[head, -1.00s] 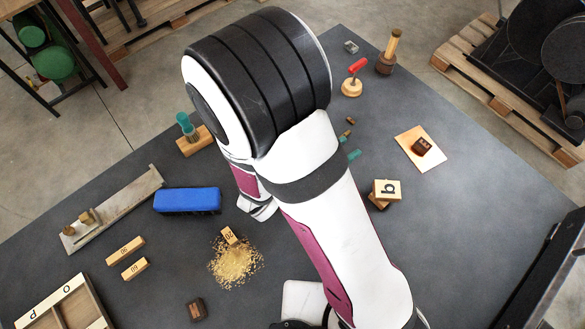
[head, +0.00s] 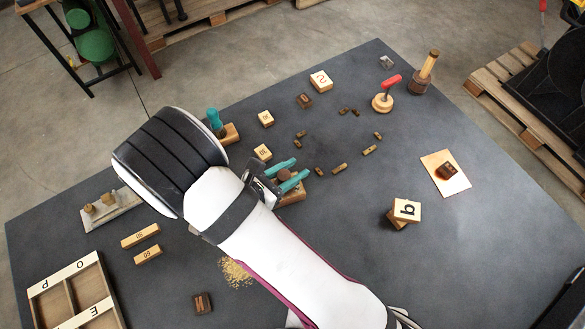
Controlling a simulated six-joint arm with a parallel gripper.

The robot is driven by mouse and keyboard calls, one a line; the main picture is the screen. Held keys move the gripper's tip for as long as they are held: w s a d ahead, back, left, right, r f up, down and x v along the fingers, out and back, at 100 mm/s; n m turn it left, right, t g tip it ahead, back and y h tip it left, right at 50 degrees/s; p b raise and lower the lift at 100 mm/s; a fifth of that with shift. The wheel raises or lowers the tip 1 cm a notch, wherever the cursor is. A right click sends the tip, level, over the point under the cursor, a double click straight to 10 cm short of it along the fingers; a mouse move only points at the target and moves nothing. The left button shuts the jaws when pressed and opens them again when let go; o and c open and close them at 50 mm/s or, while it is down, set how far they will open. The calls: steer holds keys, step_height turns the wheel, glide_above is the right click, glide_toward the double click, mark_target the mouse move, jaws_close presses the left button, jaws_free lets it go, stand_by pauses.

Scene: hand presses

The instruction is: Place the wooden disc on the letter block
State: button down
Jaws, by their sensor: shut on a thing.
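My gripper (head: 298,168) has two teal fingers, closed around a small dark brown round piece (head: 284,174), which looks like the wooden disc. A wooden block (head: 292,196) shows just below the fingers; its top is mostly covered, and I cannot tell whether the disc touches it or whether it bears a letter. A light block marked like a "b" (head: 407,209) lies on another wooden block to the right, apart from my gripper. Another marked block (head: 321,81) stands at the back.
Small wooden pieces (head: 340,167) lie scattered right of my gripper. A red-handled stamp (head: 383,101) and a dark wooden tool (head: 419,86) stand at the back right. A compartment tray (head: 48,283) is front left. The right front table is clear.

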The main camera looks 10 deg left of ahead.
steer(key=shift+f, duration=0.1)
steer(key=c, duration=0.5)
jaws_free()
steer(key=shift+c, duration=0.2)
